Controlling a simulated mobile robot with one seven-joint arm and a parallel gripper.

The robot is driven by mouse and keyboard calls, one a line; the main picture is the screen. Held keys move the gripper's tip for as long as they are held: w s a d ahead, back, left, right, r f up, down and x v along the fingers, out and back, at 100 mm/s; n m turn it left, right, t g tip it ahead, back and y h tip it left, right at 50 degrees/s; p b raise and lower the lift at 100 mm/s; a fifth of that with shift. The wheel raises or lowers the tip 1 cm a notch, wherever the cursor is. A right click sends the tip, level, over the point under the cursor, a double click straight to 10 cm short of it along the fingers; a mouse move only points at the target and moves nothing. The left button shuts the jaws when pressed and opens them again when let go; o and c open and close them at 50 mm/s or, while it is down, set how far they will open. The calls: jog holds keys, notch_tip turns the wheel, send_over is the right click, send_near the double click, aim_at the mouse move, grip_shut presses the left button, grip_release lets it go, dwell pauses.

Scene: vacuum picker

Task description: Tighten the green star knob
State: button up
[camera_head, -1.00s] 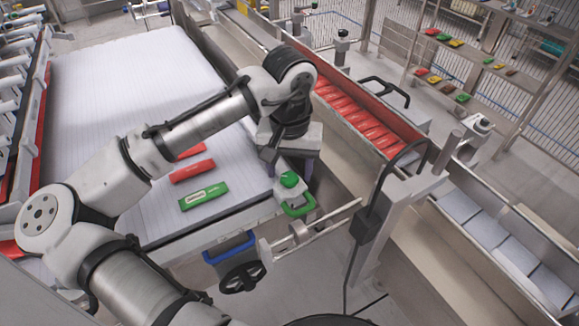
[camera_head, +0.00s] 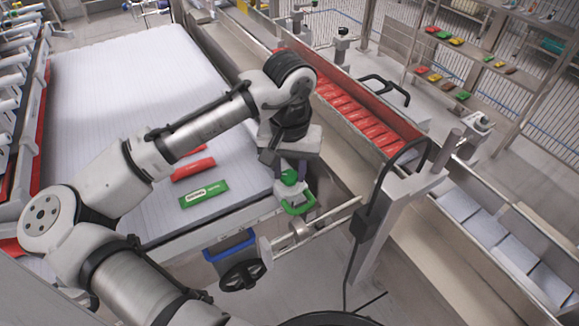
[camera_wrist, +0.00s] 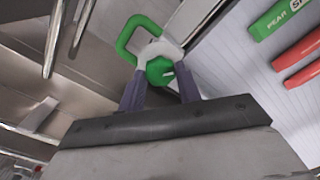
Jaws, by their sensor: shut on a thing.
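The green star knob (camera_head: 290,177) sits on a light-coloured clamp at the front right corner of the white belt. It also shows in the wrist view (camera_wrist: 160,71), between my two purple fingers. My gripper (camera_head: 289,170) points down over it and is shut on it, though the exact contact is partly hidden by the gripper body in the head view. A green loop handle (camera_head: 298,209) joins the clamp just below the knob. It also shows in the wrist view (camera_wrist: 127,35).
Green (camera_head: 204,194) and red (camera_head: 194,170) packs lie on the white belt (camera_head: 120,90) left of the knob. A blue-framed part with a black handwheel (camera_head: 243,274) hangs below the belt edge. A metal rod (camera_head: 330,219) runs to the right. A channel of red packs (camera_head: 360,122) lies behind.

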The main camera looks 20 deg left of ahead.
aim_at(289, 175)
jog(key=m+p, duration=0.1)
jog(key=m, duration=0.3)
jog(key=shift+m, duration=0.3)
jog(key=m+p, duration=0.1)
jog(key=m, duration=0.4)
jog(key=shift+m, duration=0.4)
jog(key=o, duration=1)
jog(key=shift+c, duration=0.2)
notch_tip(289, 175, up, 14)
jog(key=shift+b, duration=0.45)
jog(key=shift+f, duration=0.1)
